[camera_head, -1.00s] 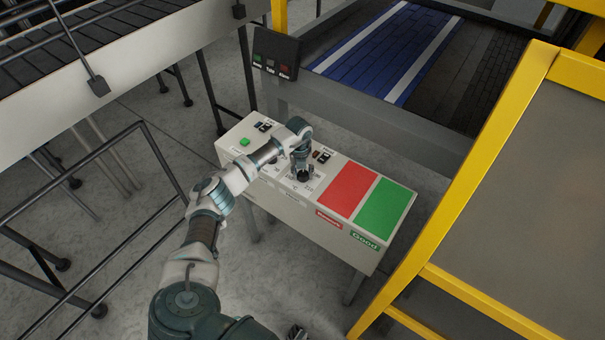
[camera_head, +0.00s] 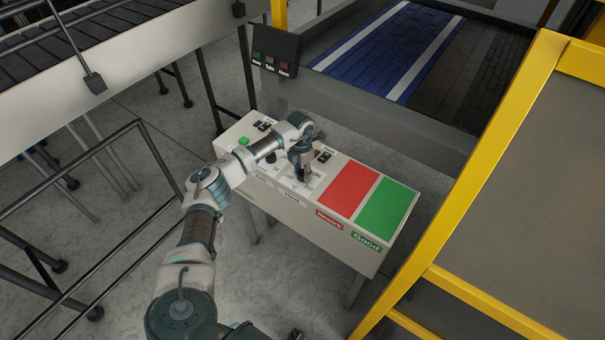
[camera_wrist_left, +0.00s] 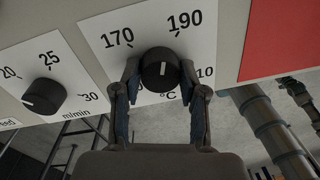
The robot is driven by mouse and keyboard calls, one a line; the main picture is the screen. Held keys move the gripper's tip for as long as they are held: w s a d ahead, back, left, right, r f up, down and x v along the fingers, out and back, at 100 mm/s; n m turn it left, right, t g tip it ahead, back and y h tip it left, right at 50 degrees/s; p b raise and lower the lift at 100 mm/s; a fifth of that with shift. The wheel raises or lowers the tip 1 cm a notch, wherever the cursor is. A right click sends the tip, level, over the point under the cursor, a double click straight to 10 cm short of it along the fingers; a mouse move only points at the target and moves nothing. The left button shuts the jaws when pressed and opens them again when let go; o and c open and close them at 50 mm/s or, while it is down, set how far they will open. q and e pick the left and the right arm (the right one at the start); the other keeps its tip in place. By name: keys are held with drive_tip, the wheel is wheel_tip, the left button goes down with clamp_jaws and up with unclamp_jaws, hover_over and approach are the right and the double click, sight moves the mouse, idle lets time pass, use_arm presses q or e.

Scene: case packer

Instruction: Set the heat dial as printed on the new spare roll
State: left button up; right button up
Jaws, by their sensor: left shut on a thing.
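The heat dial (camera_wrist_left: 161,70) is a black round knob on a white °C plate, with 170, 190 and a partly covered number ending in 10 around it. A short white mark shows on its face, pointing roughly up between 170 and 190. My left gripper (camera_head: 303,175) reaches down to the panel in the head view. In the left wrist view its two fingers (camera_wrist_left: 160,95) are shut on the dial from both sides. In the head view the gripper hides most of the dial. A dark piece at the bottom edge may be my right gripper (camera_head: 297,335). No spare roll is recognisable.
A second black knob (camera_wrist_left: 44,96), marked m/min, sits left of the dial. The panel box (camera_head: 300,212) carries a green button (camera_head: 243,141), a red plate (camera_head: 348,188) and a green plate (camera_head: 387,208). A yellow frame (camera_head: 470,180) stands to the right.

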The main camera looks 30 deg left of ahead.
sight(302, 170)
use_arm(q)
drive_tip(key=shift+w+m+b, duration=0.1)
drive_tip(key=shift+m+b, duration=0.2)
drive_tip(key=shift+m, duration=1.8)
use_arm(e)
drive_tip(key=shift+w+a+f, duration=0.1)
drive_tip(key=shift+w, duration=0.5)
drive_tip(key=shift+w+a+f, duration=0.1)
drive_tip(key=shift+w, duration=0.45)
drive_tip(key=shift+s, duration=0.4)
use_arm(q)
drive_tip(key=o, duration=1.1)
drive_tip(key=shift+o, duration=0.2)
drive_tip(key=shift+w+f, duration=0.15)
wheel_tip(302, 170, up, 12)
drive_tip(key=shift+w+a, duration=0.25)
drive_tip(key=shift+a, duration=0.1)
use_arm(e)
drive_tip(key=shift+w, duration=0.25)
use_arm(q)
drive_tip(key=shift+f, duration=0.1)
